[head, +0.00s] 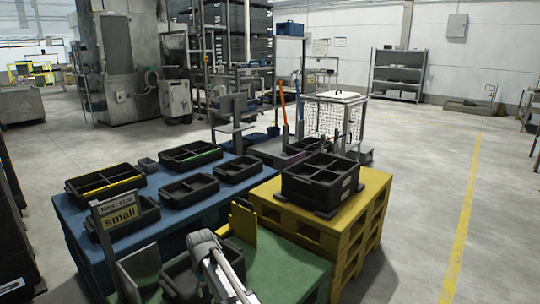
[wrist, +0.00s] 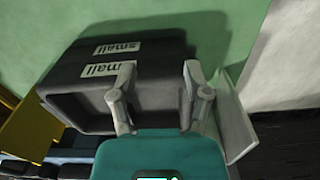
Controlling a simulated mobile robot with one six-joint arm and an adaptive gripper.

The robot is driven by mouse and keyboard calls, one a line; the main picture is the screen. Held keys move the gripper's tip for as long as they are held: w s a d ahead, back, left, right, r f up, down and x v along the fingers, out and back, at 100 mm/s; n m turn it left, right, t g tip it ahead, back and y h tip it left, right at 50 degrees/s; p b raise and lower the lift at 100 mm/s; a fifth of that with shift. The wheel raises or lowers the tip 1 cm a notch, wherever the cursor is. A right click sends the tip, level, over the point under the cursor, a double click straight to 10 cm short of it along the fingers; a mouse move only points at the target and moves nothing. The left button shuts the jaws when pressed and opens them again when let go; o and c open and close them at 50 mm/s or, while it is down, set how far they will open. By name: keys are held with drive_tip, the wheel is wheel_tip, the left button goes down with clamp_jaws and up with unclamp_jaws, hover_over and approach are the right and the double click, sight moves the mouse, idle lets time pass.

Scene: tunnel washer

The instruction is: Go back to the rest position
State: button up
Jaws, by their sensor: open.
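My gripper (wrist: 160,78) is open in the wrist view, its two grey fingers apart. A black bin (wrist: 70,82) with two white "small" labels (wrist: 118,47) is beyond the fingers, on a green surface. The fingers overlap its near right part in the picture; I cannot tell whether they touch it. In the head view, the bin (head: 178,278) stands on the green table (head: 285,272), partly hidden by my grey arm. The gripper's fingertips cannot be made out there.
A yellow plate (head: 243,223) and a grey plate (head: 140,268) stand on either side of the bin. A "Next size small" sign (head: 119,212) is at left. The blue table (head: 165,205) holds several black trays. A yellow pallet (head: 345,215) bears a divided black crate (head: 320,180). Floor at right is clear.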

drive_tip(key=s+d+f+m+b, duration=0.3)
drive_tip(key=s+d, duration=0.1)
drive_tip(key=d, duration=0.8)
drive_tip(key=s+d+f+m+b, duration=0.3)
drive_tip(key=s+d, duration=0.2)
drive_tip(key=d, duration=0.8)
drive_tip(key=s+d+f+m+b, duration=0.3)
drive_tip(key=s+d+f, duration=0.1)
drive_tip(key=d, duration=0.8)
wheel_tip(320, 180, up, 35)
drive_tip(key=p, duration=3.4)
drive_tip(key=shift+s+d+r, duration=0.15)
